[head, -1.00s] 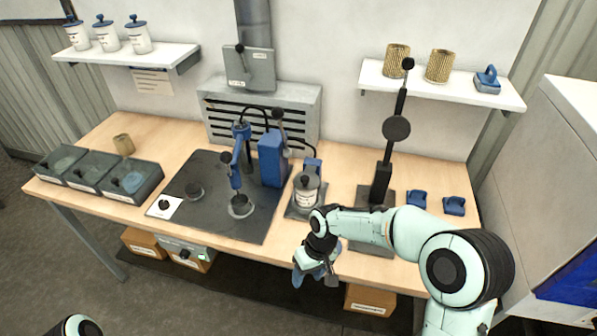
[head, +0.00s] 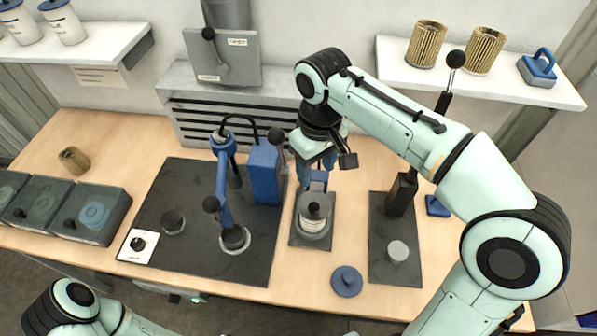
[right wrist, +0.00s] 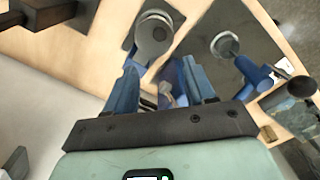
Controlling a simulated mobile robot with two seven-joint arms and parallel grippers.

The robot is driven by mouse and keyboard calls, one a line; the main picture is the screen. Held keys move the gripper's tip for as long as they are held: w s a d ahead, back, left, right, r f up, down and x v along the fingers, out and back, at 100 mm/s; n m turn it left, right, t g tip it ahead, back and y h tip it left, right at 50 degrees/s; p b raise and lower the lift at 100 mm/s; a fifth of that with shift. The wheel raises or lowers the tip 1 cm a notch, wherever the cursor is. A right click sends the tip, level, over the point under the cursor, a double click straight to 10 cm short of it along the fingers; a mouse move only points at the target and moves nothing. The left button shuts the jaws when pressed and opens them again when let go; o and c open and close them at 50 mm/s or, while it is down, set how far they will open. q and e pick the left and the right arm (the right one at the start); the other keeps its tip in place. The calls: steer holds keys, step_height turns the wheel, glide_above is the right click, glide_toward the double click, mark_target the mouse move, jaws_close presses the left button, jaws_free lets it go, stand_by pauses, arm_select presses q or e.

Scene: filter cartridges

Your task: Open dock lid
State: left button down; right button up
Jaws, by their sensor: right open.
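A dock stands right of the dark mat, on a small dark plate (head: 299,238). It holds a pale round vessel topped by a grey lid (head: 314,224) with a dark knob. The lid looks level and closed; it also shows in the right wrist view (right wrist: 153,35). A blue upright part stands behind the vessel, partly hidden by my gripper. My right gripper (head: 316,168) is over this rear part, pointing down, with nothing held. In the right wrist view its blue fingers (right wrist: 163,85) are apart. My left gripper is out of view.
A blue block (head: 264,172) with a lever press stands close left of the dock. A dark stand with a tall lever (head: 402,194) is on the right. A round blue cap (head: 347,281) lies near the front edge. The right shelf (head: 480,85) holds brass filters.

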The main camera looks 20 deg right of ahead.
mark_target(314, 206)
steer(key=f, duration=0.4)
steer(key=f+b, duration=0.1)
steer(key=f, duration=0.3)
steer(key=f+b, duration=0.1)
steer(key=f, duration=0.3)
steer(key=shift+s+f, duration=0.2)
steer(key=shift+s, duration=0.05)
steer(key=shift+f, duration=0.45)
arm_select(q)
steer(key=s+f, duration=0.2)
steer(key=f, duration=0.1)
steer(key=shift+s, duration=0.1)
arm_select(e)
steer(key=shift+r, duration=0.1)
jaws_close()
